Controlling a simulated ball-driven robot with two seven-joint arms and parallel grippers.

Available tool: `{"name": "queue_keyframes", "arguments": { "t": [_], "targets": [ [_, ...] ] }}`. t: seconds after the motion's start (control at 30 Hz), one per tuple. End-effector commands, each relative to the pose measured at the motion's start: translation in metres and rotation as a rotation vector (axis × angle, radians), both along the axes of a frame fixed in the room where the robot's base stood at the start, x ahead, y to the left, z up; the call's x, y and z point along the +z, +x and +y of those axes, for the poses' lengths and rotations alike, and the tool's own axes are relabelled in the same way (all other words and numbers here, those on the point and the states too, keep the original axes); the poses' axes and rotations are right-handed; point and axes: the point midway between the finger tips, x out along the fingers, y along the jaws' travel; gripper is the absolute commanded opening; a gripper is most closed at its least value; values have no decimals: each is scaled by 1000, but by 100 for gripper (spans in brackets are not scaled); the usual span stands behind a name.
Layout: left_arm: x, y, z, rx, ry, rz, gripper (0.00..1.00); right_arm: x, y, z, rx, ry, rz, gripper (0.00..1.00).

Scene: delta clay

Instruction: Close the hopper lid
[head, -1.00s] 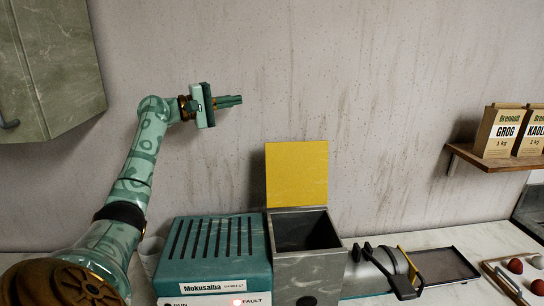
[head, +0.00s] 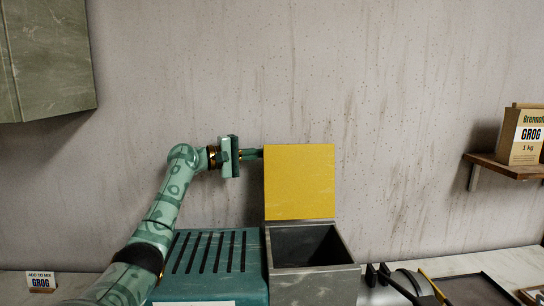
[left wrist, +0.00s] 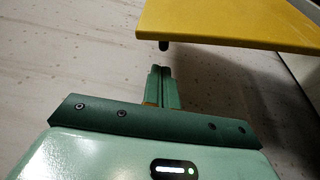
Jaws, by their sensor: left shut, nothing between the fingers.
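The yellow hopper lid (head: 300,182) stands upright at the back of the open grey hopper (head: 312,288). The hopper's dark inside shows below it. My left gripper (head: 260,154) is shut and empty, at the lid's upper left edge in the head view. Its fingertips end at or behind that edge; I cannot tell if they touch it. In the left wrist view the shut fingers (left wrist: 162,72) point toward a dark peg under the edge of the yellow lid (left wrist: 240,22). My right gripper is not in view.
The teal machine body (head: 212,262) with slots stands left of the hopper. Black handles (head: 385,280) and a dark tray (head: 470,290) are at the right. A shelf (head: 508,168) holds a GROG bag (head: 525,135). A GROG card (head: 40,281) stands at the far left.

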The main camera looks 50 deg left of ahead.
Motion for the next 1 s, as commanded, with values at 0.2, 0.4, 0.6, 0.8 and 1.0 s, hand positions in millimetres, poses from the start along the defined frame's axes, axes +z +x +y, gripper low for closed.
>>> {"name": "queue_keyframes", "arguments": {
  "t": [0.2,0.4,0.6,0.8,1.0],
  "targets": [
    [-2,33,-11,0,-3,-1,0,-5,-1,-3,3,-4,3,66],
    [-1,45,-15,1,-1,0,0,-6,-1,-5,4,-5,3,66],
    [-1,46,-16,1,0,1,0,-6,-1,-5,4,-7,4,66],
    [-1,46,-16,1,3,-1,0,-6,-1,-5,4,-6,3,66],
    [3,48,-22,-1,36,-28,0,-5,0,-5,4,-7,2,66]
  ]
}}
